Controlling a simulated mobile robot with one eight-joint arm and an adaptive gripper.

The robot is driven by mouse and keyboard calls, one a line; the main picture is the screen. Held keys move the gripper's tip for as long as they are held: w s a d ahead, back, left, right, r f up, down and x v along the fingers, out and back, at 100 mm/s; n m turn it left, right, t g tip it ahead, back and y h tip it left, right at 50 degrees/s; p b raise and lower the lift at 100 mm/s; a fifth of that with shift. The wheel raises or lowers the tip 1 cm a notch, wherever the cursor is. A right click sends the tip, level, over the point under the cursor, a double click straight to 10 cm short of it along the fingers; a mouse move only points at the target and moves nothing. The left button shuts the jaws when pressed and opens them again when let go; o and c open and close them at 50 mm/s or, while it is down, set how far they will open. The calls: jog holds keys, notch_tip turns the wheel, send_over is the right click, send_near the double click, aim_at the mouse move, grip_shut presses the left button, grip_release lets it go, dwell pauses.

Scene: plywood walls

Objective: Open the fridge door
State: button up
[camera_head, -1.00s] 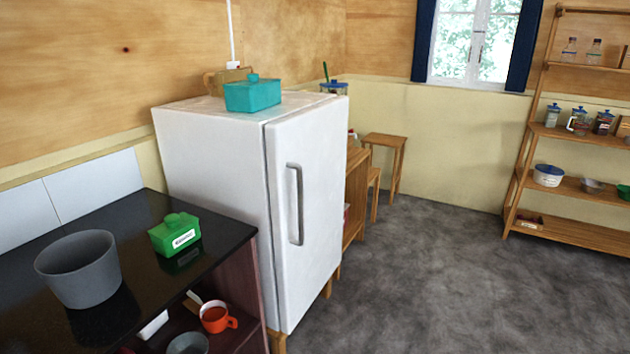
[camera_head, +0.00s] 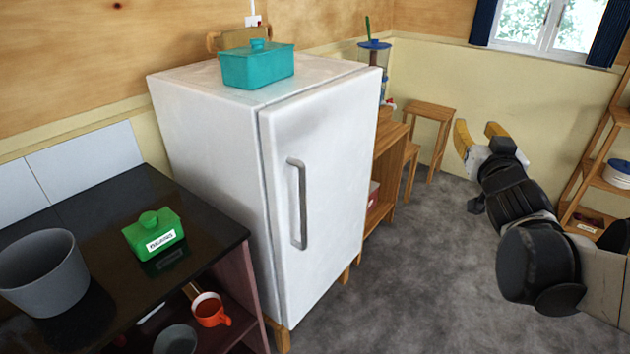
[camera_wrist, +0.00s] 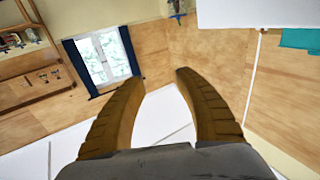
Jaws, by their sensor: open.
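The white fridge (camera_head: 205,135) stands left of centre in the head view. Its door (camera_head: 335,150) is shut, and a grey vertical bar handle (camera_head: 297,205) sits near the door's left edge. My gripper (camera_head: 477,135) is right of the fridge, raised over the floor and clear of the door. It is open and empty, with two yellow-brown fingers spread. In the wrist view my gripper (camera_wrist: 160,90) shows both fingers apart with nothing between them. A white surface at the top of the wrist view looks like part of the fridge, but the handle does not show there.
A teal lidded box (camera_head: 257,66) sits on the fridge. A black counter (camera_head: 90,215) with a grey pot (camera_head: 42,275) and green box (camera_head: 153,233) stands at left. Wooden stools (camera_head: 430,115) and a shelf (camera_head: 600,170) stand behind. Grey floor before the door is clear.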

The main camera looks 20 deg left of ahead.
jog(key=w+a+f+n+g+y+p, duration=0.1)
jog(key=w+a+n+y, duration=0.25)
jog(key=a+y, duration=0.3)
jog(key=w+a+f+n+g+y+p, duration=0.1)
jog(key=w+a+f+n+y, duration=0.1)
jog(key=a+n+y, duration=0.45)
jog(key=s+a+f+n+g+y+p, duration=0.1)
jog(key=s+a+f+n+g+y, duration=0.2)
jog(key=a+f+g, duration=0.6)
jog(key=s+a+f+n+g+p, duration=0.15)
jog(key=s+a+f+g, duration=0.3)
jog(key=f, duration=0.75)
jog(key=w+a+b, duration=0.1)
jog(key=a+b, duration=0.2)
jog(key=a, duration=0.7)
jog(key=shift+w+a+f+b, duration=0.15)
jog(key=shift+a+f+b, duration=0.1)
jog(key=shift+a+b, duration=0.05)
jog(key=shift+n+t, duration=0.25)
grip_shut()
